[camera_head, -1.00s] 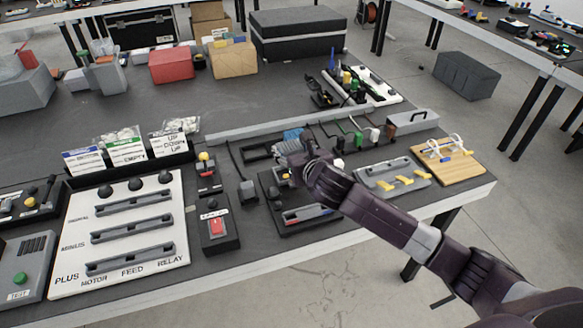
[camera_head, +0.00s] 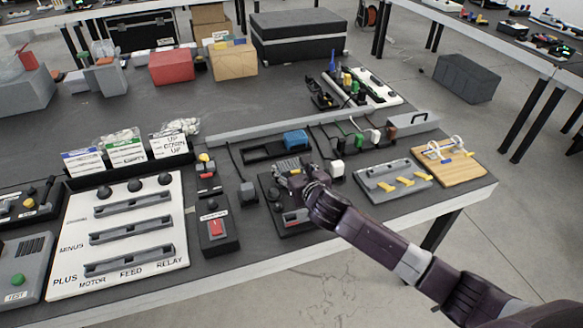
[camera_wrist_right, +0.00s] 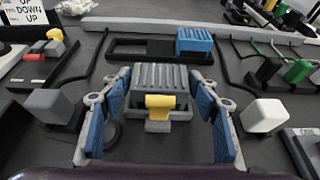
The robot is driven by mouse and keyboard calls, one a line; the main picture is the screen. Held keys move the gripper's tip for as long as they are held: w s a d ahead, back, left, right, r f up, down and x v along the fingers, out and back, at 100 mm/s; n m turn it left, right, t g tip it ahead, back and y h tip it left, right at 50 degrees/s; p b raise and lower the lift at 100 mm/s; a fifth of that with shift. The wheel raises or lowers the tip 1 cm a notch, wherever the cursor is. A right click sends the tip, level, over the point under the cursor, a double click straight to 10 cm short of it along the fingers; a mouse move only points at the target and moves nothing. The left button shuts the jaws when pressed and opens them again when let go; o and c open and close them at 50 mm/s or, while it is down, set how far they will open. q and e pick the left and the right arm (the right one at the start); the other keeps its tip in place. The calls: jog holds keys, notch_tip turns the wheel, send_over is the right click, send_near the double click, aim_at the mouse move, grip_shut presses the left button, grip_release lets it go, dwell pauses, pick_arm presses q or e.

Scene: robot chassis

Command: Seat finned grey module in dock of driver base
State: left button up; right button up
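The finned grey module (camera_wrist_right: 160,76) shows in the right wrist view at the far part of a grey dock (camera_wrist_right: 185,114), behind a yellow latch-like part (camera_wrist_right: 160,101). I cannot tell whether it is fully down. The dock is on the dark driver base (camera_head: 268,190), which my right gripper partly hides in the head view. My right gripper (camera_head: 290,172) is open over the base. Its blue-padded fingers stand on either side of the module and dock, with narrow gaps visible. My left gripper is not in view.
A blue finned module (camera_head: 295,138) sits in a black two-slot tray (camera_head: 262,155) behind the base. A grey block (camera_head: 248,191) stands to the left and a white block (camera_head: 337,168) to the right. A red-switch box (camera_head: 216,228) is farther left.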

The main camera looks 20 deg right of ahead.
jog(key=shift+o, duration=1.1)
jog(key=shift+r, duration=0.2)
jog(key=v, duration=1.2)
jog(key=shift+f, duration=0.1)
